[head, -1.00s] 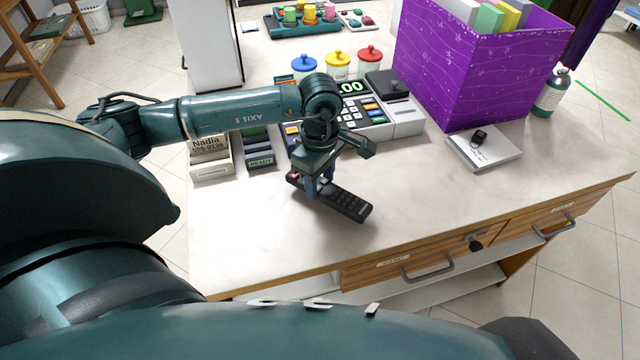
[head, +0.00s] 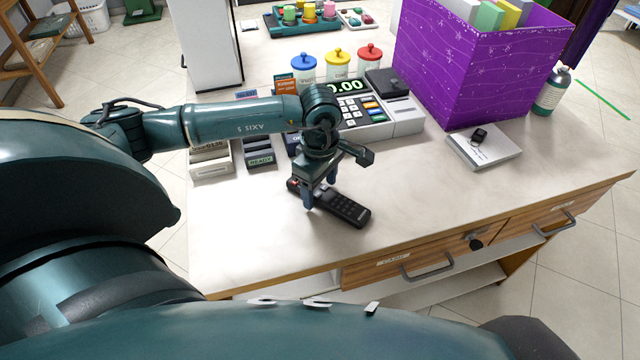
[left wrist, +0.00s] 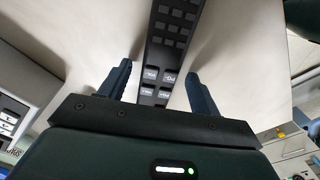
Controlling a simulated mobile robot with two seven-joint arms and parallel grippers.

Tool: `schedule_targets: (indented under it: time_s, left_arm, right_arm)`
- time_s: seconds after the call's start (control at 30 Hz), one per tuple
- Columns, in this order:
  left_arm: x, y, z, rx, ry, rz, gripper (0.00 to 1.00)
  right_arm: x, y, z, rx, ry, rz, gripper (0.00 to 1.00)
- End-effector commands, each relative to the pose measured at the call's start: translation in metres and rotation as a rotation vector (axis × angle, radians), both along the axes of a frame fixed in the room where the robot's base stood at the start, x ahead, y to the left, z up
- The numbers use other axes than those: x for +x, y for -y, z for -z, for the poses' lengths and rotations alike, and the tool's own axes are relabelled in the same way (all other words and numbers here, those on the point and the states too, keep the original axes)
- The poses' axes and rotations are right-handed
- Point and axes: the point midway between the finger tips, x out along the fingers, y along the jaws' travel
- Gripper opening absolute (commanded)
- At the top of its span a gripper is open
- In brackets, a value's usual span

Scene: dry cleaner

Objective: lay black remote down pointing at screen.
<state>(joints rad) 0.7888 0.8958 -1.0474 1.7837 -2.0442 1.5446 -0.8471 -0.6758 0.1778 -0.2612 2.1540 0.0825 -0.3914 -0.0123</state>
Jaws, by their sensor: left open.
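The black remote (head: 346,207) lies on the pale counter, slanting from upper left to lower right in the head view, with a red button near its upper-left end. My left gripper (head: 320,190) is over that upper-left end, open, one finger on each side. The left wrist view shows the remote (left wrist: 164,65) between the two spread fingers (left wrist: 160,85), with gaps on both sides. Its near end is hidden by the gripper body. My right gripper is not in view.
The register (head: 400,122) and small card boxes (head: 260,153) stand behind the remote. A purple box (head: 470,75) and a white pad with a dark key fob (head: 486,150) are to the right. The counter (head: 440,205) right of the remote is clear.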

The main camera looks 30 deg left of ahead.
Motion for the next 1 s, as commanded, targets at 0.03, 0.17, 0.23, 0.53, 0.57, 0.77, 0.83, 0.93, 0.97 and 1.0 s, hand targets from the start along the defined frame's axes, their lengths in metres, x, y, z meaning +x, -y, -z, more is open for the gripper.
schedule_targets:
  time_s: [0.03,0.17,0.23,0.53,0.57,0.77,0.83,0.93,0.97,1.0]
  left_arm:
    - [0.0,0.0,-0.001,0.0,0.0,0.0,0.63]
    - [0.001,0.0,-0.01,0.0,0.003,0.0,0.63]
    - [0.001,0.0,-0.021,-0.001,0.004,-0.001,0.63]
    - [0.001,0.0,-0.086,0.0,0.006,0.0,0.63]
    - [0.001,0.0,-0.092,-0.001,0.005,0.0,0.63]
    - [0.001,0.0,-0.117,0.0,0.003,0.0,0.63]
    - [0.0,0.0,-0.121,0.0,0.0,0.0,0.63]
    - [0.0,0.0,-0.124,0.0,0.0,0.0,0.63]
    - [0.0,0.0,-0.124,0.0,0.0,0.0,0.63]
    - [0.0,0.0,-0.124,0.0,0.0,0.0,0.63]
  right_arm:
    - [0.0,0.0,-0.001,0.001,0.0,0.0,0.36]
    - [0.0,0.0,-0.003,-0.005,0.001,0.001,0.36]
    - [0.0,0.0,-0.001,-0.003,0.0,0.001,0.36]
    - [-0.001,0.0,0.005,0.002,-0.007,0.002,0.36]
    - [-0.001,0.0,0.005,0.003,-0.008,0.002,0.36]
    - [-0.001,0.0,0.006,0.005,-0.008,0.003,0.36]
    - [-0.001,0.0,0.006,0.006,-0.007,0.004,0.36]
    - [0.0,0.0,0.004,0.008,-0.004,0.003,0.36]
    - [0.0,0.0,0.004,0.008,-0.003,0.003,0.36]
    - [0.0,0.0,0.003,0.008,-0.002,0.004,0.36]
